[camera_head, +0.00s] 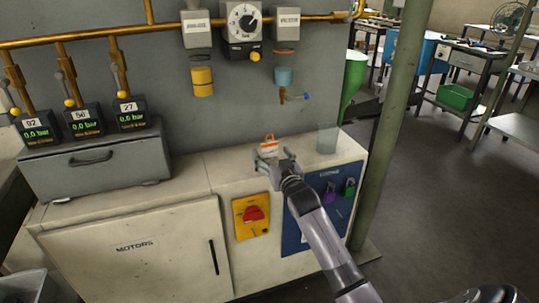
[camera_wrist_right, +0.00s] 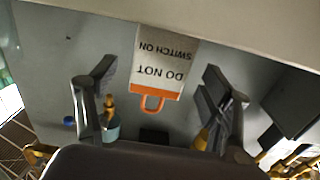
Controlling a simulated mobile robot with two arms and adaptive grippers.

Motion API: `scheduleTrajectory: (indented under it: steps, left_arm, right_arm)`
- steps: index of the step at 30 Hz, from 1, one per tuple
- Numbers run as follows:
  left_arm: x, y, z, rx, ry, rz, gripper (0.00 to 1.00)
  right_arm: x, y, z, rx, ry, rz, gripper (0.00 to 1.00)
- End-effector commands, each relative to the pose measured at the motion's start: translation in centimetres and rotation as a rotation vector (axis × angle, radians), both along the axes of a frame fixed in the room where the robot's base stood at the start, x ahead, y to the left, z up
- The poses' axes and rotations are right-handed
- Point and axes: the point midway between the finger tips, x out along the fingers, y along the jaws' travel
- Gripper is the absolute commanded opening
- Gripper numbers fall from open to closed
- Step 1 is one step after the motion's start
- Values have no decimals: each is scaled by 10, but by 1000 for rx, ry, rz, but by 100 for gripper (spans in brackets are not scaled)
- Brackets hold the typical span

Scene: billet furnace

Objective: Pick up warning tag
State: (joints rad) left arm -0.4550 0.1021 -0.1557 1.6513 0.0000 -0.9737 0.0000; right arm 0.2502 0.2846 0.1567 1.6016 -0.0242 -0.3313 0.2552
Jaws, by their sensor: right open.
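The warning tag (camera_wrist_right: 159,62) is a white card with the words "DO NOT SWITCH ON" and an orange loop end. In the right wrist view it appears upside down, between and ahead of the fingers. In the head view the tag (camera_head: 269,142) is small, on top of the white cabinet near the wall, just beyond my gripper. My right gripper (camera_head: 269,160) is open. Its two fingers also show in the right wrist view (camera_wrist_right: 160,95), one on each side of the tag, with gaps to both sides. My left gripper is not in view.
A clear glass-like container (camera_head: 327,138) stands right of the gripper on the white cabinet (camera_head: 200,188). A grey drawer box (camera_head: 95,163) with several meters stands left. A green post (camera_head: 396,110) rises at the right. The cabinet top between box and gripper is clear.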

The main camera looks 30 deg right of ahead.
Motion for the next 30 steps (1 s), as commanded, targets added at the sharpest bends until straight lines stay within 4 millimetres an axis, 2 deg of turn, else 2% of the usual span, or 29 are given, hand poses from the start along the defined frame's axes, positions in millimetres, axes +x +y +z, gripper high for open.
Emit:
scheduleTrajectory:
  steps: [3, 6, 14, 30]
  left_arm:
    - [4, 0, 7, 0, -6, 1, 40]
    - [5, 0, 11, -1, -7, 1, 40]
    - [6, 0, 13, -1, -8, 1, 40]
    - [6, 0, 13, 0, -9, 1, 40]
  right_arm:
    - [16, -4, -1, 0, 1, 0, 73]
    - [23, -5, -1, 0, 1, 0, 73]
    - [24, -5, 0, 0, 1, 0, 73]
    - [23, -5, -1, 0, 1, 0, 37]
